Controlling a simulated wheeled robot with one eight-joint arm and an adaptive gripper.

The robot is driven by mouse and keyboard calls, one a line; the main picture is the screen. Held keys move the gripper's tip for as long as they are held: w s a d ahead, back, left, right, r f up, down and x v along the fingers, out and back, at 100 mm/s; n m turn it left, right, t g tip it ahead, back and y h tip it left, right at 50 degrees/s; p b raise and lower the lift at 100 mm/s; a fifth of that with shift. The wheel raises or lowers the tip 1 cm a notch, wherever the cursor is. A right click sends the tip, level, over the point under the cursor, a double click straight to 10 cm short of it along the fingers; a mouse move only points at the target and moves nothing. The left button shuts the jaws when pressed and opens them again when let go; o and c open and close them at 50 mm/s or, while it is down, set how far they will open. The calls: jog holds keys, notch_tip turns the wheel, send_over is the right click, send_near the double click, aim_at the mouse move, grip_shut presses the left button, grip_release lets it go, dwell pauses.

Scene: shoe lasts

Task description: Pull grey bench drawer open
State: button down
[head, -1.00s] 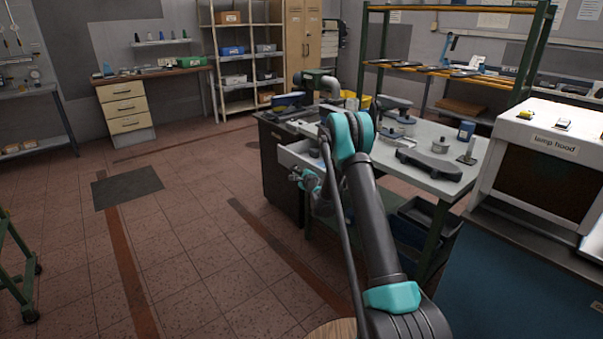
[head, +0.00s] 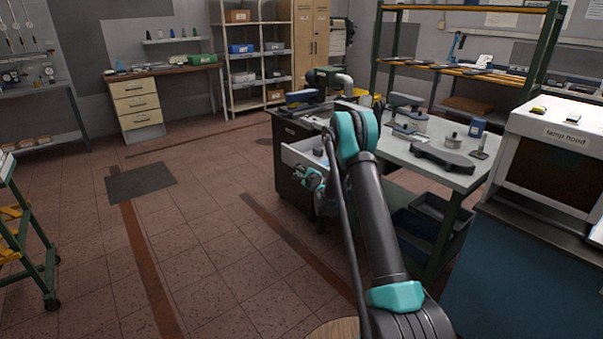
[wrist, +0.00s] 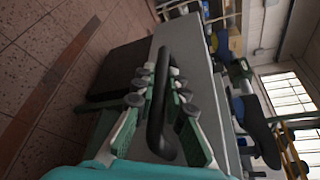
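The grey bench drawer (head: 299,157) stands partly out of the bench, with its open top showing in the head view. In the wrist view its pale grey front (wrist: 196,72) fills the middle, with a long dark bar handle (wrist: 160,92) across it. My gripper (wrist: 160,84) has its finger pads on both sides of this handle and appears closed on it. In the head view my gripper (head: 313,180) is small at the drawer front, and my arm hides part of the drawer and bench.
The grey benchtop (head: 456,178) carries a dark flat tool (head: 442,158) and other equipment. Dark bins (head: 418,228) sit under it. The lamp hood (head: 555,160) stands at the right. A green trolley (head: 30,240) is at the left edge.

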jog(key=c, duration=1.6)
grip_release()
jog(key=shift+o, duration=0.2)
jog(key=v, duration=1.2)
